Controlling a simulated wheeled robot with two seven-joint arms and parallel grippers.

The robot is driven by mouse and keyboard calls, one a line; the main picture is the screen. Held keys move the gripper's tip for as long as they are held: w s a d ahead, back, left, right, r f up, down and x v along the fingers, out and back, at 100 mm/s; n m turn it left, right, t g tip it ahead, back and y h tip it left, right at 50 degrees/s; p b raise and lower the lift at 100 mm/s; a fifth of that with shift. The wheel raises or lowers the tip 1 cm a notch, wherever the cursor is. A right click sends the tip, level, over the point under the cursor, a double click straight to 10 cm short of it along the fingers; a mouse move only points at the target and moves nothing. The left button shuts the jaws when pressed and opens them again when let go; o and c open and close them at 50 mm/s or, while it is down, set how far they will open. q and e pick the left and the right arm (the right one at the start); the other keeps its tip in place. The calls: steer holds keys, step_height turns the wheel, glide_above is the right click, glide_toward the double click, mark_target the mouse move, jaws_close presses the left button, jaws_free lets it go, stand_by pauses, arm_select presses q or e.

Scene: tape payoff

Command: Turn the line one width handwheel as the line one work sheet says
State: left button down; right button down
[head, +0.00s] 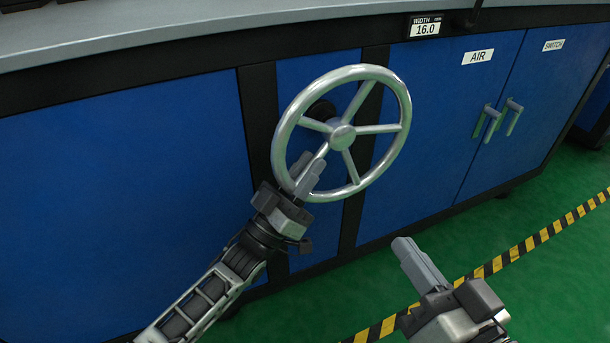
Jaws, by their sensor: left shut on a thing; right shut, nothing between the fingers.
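The width handwheel (404,112) is a silver wheel with several spokes, mounted on the front of the blue cabinet. My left gripper (309,174) is at the wheel's lower left, shut on a spoke near the rim. Its fingers hide part of that spoke and rim. A width display (425,27) above and to the right of the wheel reads 16.0. My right gripper (404,246) is shut and empty, below and to the right of the wheel and apart from it. The work sheet is not in view.
Cabinet doors labelled AIR (478,57) and SWITCH (553,45) are at the right, with two grey handles (487,122) (513,117). A grey countertop (150,30) runs above. A yellow and black floor stripe (530,243) crosses the green floor (560,290), which is otherwise clear.

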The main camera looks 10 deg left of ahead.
arm_select(q)
steer(key=shift+s+d+f, duration=0.1)
steer(key=shift+s+d, duration=0.05)
steer(key=shift+d, duration=0.05)
arm_select(e)
steer(key=shift+w+r, duration=0.1)
steer(key=shift+r, duration=0.05)
arm_select(q)
steer(key=c, duration=1.4)
jaws_free()
steer(key=shift+a, duration=0.1)
